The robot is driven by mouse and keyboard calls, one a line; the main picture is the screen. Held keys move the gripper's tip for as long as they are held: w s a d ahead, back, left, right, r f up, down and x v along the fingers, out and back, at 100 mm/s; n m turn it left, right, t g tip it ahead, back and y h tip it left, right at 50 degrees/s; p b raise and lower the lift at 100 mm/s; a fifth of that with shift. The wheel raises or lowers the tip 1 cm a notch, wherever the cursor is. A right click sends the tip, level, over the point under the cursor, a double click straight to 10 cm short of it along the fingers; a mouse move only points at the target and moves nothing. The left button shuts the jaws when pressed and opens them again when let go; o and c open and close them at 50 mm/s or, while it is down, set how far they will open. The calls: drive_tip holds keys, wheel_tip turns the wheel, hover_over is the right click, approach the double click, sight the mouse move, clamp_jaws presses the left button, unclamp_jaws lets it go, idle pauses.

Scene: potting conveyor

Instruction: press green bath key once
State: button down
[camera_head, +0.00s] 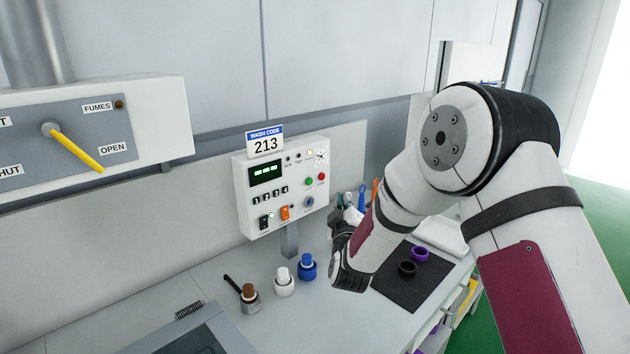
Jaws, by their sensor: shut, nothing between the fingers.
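A white control box (285,185) stands on a grey post at the back of the bench, under a sign reading WASH CODE 213 (265,142). A dark display (265,172) shows green dashes above a row of small numbered keys (270,195). My gripper (341,234) is at the end of my arm, right of and below the box, apart from the green key. It is shut and empty; its fingertips are mostly hidden by my wrist.
Below the keys are a black switch (265,222), an orange switch (285,213) and a blue-grey knob (308,201). Brown-, white- and blue-topped bottles (284,285) stand in front. A yellow-handled lever panel (75,148) is at left.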

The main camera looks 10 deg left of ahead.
drive_tip(key=shift+w+a, duration=0.1)
drive_tip(key=w+a+b, duration=0.4)
drive_tip(key=w+a, duration=0.1)
drive_tip(key=a, duration=0.1)
drive_tip(key=shift+a, duration=0.4)
drive_tip(key=shift+w, duration=0.1)
idle(1.5)
drive_tip(key=shift+w+a+b, duration=0.25)
drive_tip(key=shift+a+b, duration=0.1)
drive_tip(key=shift+w+a, duration=0.25)
drive_tip(key=shift+a, duration=0.05)
idle(0.6)
drive_tip(key=shift+s+d, duration=0.1)
drive_tip(key=shift+d, duration=0.05)
idle(0.3)
drive_tip(key=shift+s+d, duration=0.45)
drive_tip(key=shift+d, duration=0.05)
drive_tip(key=shift+s+d+p, duration=0.75)
drive_tip(key=shift+d, duration=0.25)
drive_tip(key=shift+s+d+p, duration=0.75)
drive_tip(key=shift+d, duration=0.2)
